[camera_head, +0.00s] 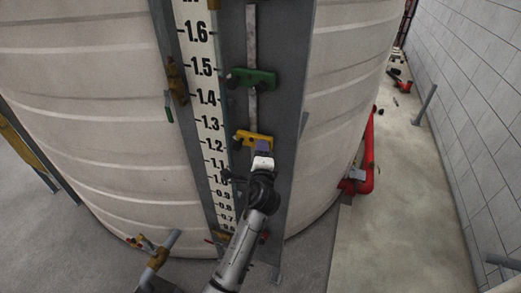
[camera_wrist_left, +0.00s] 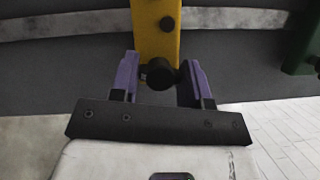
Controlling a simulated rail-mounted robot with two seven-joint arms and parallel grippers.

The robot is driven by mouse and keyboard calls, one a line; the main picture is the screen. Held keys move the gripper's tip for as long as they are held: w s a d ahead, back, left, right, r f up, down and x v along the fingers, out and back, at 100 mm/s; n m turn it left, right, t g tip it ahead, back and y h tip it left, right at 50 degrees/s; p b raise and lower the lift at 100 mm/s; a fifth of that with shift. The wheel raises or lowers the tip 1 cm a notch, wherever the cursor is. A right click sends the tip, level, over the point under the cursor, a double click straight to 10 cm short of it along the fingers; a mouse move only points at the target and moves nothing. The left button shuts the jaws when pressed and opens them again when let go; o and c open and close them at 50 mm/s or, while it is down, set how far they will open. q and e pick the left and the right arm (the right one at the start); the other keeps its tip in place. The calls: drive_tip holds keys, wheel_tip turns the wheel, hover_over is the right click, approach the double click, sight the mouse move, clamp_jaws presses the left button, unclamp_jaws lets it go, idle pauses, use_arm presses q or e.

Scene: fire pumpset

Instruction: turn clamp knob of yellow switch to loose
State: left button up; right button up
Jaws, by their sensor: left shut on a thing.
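The yellow switch (camera_head: 250,138) is mounted on the grey vertical channel beside the level scale, below the green switch. In the left wrist view the yellow switch (camera_wrist_left: 155,28) is an upright yellow bar with a small black bolt head. Its round black clamp knob (camera_wrist_left: 160,72) is at the bar's lower end. My left gripper (camera_head: 262,150) is at the yellow switch in the head view. In the left wrist view its purple fingers (camera_wrist_left: 160,80) stand on both sides of the knob, shut on it. In the head view the gripper hides the knob.
A green switch (camera_head: 252,78) sits above on the same channel. The numbered scale (camera_head: 205,100) runs along its left, against the large pale tank (camera_head: 100,110). Brass valves (camera_head: 176,82) stand left of the scale. Red pipes (camera_head: 366,160) and a block wall are on the right, with open floor between.

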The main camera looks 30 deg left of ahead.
use_arm(q)
drive_tip(key=shift+r+n+g+p, duration=0.1)
drive_tip(key=shift+n+g+p, duration=0.35)
drive_tip(key=shift+n, duration=0.65)
drive_tip(key=o, duration=0.9)
drive_tip(key=shift+b+v, duration=0.45)
drive_tip(key=shift+v, duration=3.3)
drive_tip(key=shift+a, duration=0.1)
